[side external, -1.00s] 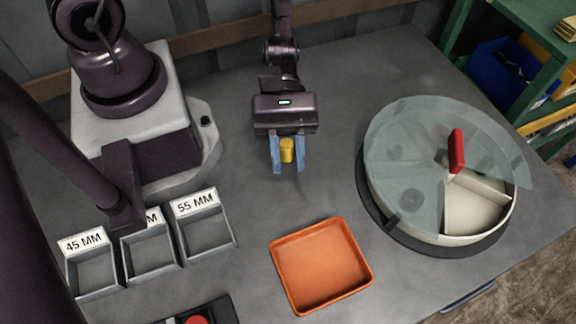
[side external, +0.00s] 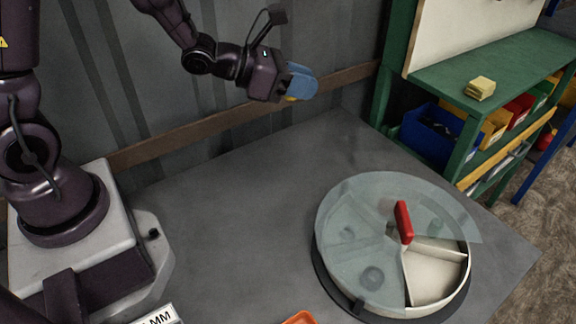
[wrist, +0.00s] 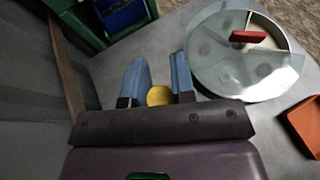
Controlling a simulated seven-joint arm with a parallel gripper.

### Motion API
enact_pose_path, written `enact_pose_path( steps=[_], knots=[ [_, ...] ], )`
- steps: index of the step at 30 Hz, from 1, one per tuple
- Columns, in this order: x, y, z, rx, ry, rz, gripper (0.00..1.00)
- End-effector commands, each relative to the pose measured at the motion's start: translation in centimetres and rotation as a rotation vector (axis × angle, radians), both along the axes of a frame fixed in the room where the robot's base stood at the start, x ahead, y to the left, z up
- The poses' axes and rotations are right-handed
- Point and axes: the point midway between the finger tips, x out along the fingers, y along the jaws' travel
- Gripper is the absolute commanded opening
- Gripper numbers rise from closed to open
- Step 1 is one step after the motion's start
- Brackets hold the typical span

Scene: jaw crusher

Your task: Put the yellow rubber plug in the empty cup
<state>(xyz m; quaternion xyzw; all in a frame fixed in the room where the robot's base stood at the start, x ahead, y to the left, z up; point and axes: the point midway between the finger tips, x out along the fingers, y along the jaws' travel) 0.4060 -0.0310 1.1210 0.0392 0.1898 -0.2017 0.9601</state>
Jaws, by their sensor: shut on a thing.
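My gripper (side external: 306,82) is raised above the back of the grey table, its blue fingers pointing right. It is shut on the yellow rubber plug (side external: 291,98), which shows only partly below the fingers. In the wrist view the plug (wrist: 159,97) sits between the two fingers (wrist: 157,72), near their base. A round cream dish (side external: 465,270) with several compartments stands at the right of the table. A translucent lid (side external: 350,225) with a red handle (side external: 403,222) covers most of it. The uncovered compartment at its front right looks empty. Dark round shapes show dimly under the lid.
An orange tray (side external: 299,319) is cut off at the bottom edge; it also shows in the wrist view (wrist: 303,128). A labelled grey box (side external: 160,316) is barely in view. A green shelf (side external: 500,75) with bins stands behind the table. The table left of the dish is clear.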

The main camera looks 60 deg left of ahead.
Motion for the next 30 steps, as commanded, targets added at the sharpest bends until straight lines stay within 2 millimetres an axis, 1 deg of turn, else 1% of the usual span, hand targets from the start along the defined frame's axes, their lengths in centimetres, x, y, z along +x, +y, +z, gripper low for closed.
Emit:
enact_pose_path(
  steps=[1, 3, 6, 9, 11, 12, 14, 17, 18, 20, 21, 22, 24, 26, 27, 29, 30],
  knots=[
    [0.4, 0.9, 1.8, 0.003, -0.011, 0.039, 0.02],
    [0.6, 1.8, 3.6, 0.003, -0.01, 0.077, 0.02],
    [0.7, 2.5, 5.4, 0.004, -0.006, 0.104, 0.02],
    [0.7, 2.9, 6.5, 0.003, -0.002, 0.111, 0.02],
    [0.6, 2.8, 6.5, 0.003, 0.002, 0.11, 0.02],
    [0.6, 2.7, 6.1, 0.001, 0.005, 0.108, 0.02],
    [0.6, 2.4, 5.0, -0.001, 0.01, 0.098, 0.02],
    [0.4, 1.3, 2.1, -0.003, 0.017, 0.063, 0.02],
    [0.2, 0.6, 0.7, -0.003, 0.019, 0.035, 0.02],
    [-0.4, -0.6, -1.4, -0.004, 0.019, -0.025, 0.02],
    [-0.8, -1.4, -2.8, -0.005, 0.019, -0.072, 0.02],
    [-1.2, -2.1, -3.8, -0.005, 0.018, -0.111, 0.02],
    [-2.4, -3.6, -6.1, -0.007, 0.017, -0.21, 0.02],
    [-3.6, -5.1, -7.8, -0.008, 0.014, -0.306, 0.02],
    [-4.6, -6.1, -9.0, -0.008, 0.013, -0.379, 0.02],
    [-6.2, -7.6, -10.7, -0.01, 0.01, -0.495, 0.02],
    [-7.7, -8.8, -11.8, -0.011, 0.009, -0.588, 0.02]
  ],
)
